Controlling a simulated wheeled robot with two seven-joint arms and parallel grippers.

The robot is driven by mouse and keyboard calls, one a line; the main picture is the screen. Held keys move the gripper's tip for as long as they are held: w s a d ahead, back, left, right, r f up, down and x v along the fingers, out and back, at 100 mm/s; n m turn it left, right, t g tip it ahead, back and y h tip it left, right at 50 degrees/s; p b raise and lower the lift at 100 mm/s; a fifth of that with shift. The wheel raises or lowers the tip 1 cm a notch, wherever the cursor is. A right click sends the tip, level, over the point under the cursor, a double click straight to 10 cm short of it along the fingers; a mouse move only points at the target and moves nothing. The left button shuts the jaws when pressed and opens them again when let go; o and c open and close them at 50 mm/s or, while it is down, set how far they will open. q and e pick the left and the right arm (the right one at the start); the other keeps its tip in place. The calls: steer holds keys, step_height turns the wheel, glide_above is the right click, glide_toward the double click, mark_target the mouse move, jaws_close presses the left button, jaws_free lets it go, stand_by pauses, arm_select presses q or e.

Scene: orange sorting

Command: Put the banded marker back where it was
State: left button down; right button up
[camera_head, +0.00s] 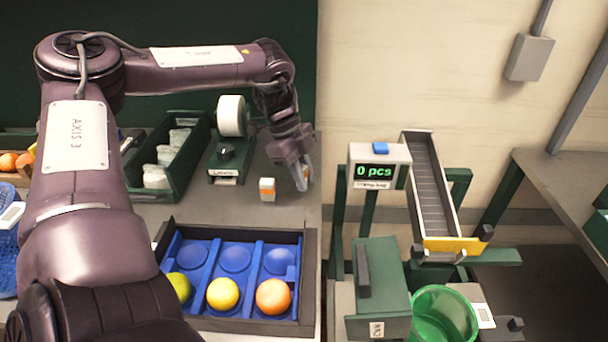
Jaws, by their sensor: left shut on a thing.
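A small white marker with an orange band (267,190) stands upright on the grey table, behind the blue tray. My left gripper (304,178) is just to the right of it, low over the table near its right edge, and apart from it. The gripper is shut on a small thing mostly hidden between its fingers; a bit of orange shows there. I cannot tell whether that thing touches the table. My right gripper is not in view.
A label device (227,172) and green bin (202,136) stand behind. A counter chute (430,190) and green bucket (443,315) are right, past a gap.

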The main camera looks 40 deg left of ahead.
arm_select(q)
steer(key=shift+f+b, duration=0.45)
steer(key=shift+f, duration=0.05)
stand_by(0.3)
steer(key=c, duration=0.8)
jaws_free()
steer(key=shift+c, duration=0.2)
steer(key=shift+r, duration=0.2)
steer(key=shift+r+p, duration=1.05)
steer(key=shift+r, duration=0.2)
steer(key=shift+r+p, duration=1.9)
steer(key=shift+r, duration=0.75)
